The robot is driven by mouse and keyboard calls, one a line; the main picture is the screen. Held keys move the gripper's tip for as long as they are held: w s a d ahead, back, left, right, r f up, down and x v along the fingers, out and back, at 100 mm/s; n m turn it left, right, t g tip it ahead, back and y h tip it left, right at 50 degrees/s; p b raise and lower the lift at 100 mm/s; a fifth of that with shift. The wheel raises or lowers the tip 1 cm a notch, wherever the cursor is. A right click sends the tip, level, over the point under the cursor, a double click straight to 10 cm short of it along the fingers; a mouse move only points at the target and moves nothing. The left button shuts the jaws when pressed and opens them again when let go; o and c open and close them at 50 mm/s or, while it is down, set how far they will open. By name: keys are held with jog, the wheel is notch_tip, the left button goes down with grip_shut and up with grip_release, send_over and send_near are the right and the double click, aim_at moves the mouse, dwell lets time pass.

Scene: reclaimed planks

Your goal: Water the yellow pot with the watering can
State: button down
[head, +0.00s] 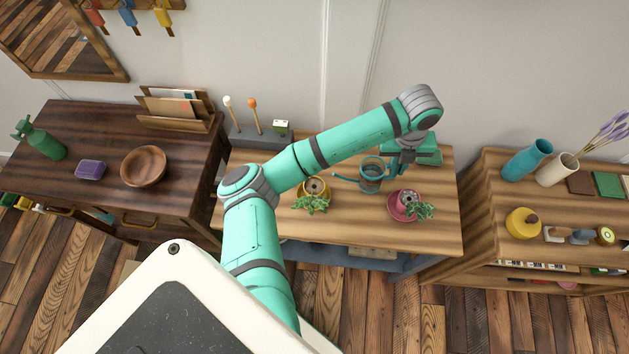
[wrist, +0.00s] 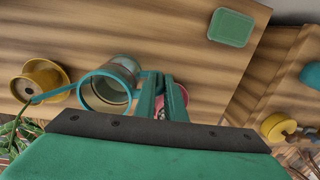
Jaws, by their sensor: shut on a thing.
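The watering can (head: 371,183), grey with teal rim, spout and handle, is in the middle of the plank table. It also shows in the wrist view (wrist: 112,88). It looks roughly upright; I cannot tell whether its base touches the table. My gripper (head: 397,168) is shut on its handle, at the can's right side; the fingers show in the wrist view (wrist: 161,98). The spout points left, its tip close to the yellow pot (head: 303,191). The yellow pot holds a leafy plant and stands left of the can; it shows in the wrist view too (wrist: 50,70).
A pink pot (head: 396,207) with a plant stands right of the can, partly hidden by my fingers in the wrist view. A green box (wrist: 232,27) lies behind at the back right. A dark desk (head: 90,140) stands left, a shelf unit (head: 490,210) right.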

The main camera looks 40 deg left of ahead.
aim_at(365, 176)
jog(key=shift+s+a+r+t+h, duration=0.4)
jog(key=shift+s+r+t+h, duration=0.1)
jog(key=shift+r+t+h, duration=0.1)
jog(key=shift+s+a+r+t+h, duration=0.4)
jog(key=shift+s+r+t+h, duration=0.1)
jog(key=shift+r+t, duration=0.1)
jog(key=shift+a+r, duration=0.1)
jog(key=shift+a, duration=0.1)
jog(key=shift+s+a+r, duration=0.1)
jog(key=shift+s+r, duration=0.05)
jog(key=shift+r, duration=0.15)
jog(key=shift+s+a+r+t, duration=0.2)
jog(key=shift+r+t, duration=0.1)
jog(key=shift+r, duration=0.15)
jog(key=shift+s+a+r+h, duration=0.15)
jog(key=shift+s+r+h, duration=0.05)
jog(key=shift+r+h, duration=0.25)
dwell(0.5)
